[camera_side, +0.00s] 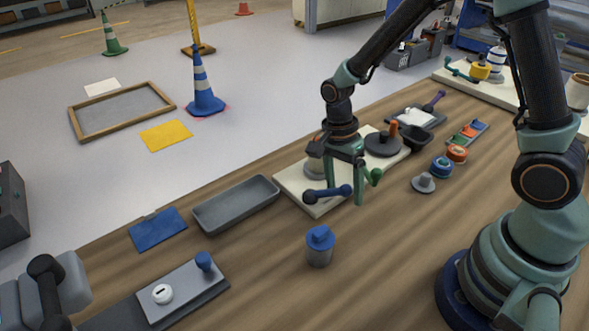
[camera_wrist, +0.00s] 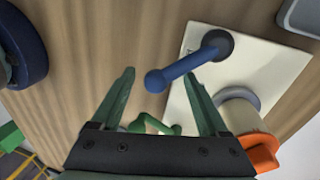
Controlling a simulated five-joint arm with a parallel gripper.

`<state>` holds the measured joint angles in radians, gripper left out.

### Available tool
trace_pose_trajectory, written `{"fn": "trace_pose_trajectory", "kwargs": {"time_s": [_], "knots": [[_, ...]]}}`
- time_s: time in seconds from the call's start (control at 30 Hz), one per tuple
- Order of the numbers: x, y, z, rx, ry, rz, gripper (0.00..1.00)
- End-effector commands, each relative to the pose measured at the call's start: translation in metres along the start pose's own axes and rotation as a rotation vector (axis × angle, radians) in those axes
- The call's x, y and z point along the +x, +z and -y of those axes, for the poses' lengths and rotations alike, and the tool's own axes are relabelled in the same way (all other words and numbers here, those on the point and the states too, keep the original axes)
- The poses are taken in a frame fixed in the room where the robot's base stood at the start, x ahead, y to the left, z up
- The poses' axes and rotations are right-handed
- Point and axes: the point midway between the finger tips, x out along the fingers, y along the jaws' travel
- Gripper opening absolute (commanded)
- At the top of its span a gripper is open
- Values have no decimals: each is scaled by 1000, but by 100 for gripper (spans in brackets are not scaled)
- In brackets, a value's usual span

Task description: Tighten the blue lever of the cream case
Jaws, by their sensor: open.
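The cream case (camera_side: 296,182) is a flat cream block on the wooden bench; its corner also shows in the wrist view (camera_wrist: 268,60). The blue lever (camera_side: 328,193) sits at its near end, with a dark round pivot and a ball tip. In the wrist view the blue lever (camera_wrist: 185,66) slants from its pivot at upper right down left to the ball. My gripper (camera_side: 345,198) is open and empty over this end of the case. In the wrist view, my gripper's fingertips (camera_wrist: 159,76) appear on either side of the ball; contact cannot be told.
A green lever (camera_side: 374,177), a cream roller (camera_side: 314,168) and a dark round knob (camera_side: 382,144) are close to my gripper. A blue-topped canister (camera_side: 320,246) stands in front. A grey tray (camera_side: 236,204) lies to the left. Bare bench lies between canister and my base.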

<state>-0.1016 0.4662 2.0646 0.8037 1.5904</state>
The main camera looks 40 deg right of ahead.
Motion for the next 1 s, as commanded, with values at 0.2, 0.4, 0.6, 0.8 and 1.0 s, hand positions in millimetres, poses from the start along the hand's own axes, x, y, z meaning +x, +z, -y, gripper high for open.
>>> {"fn": "trace_pose_trajectory", "kwargs": {"time_s": [0.2,0.4,0.6,0.8,1.0], "knots": [[6,0,0,0,0,0,78],[6,0,0,0,0,0,62],[5,0,0,0,0,0,0],[5,1,-1,4,0,-1,0],[6,10,-5,122,-4,-6,0]]}}
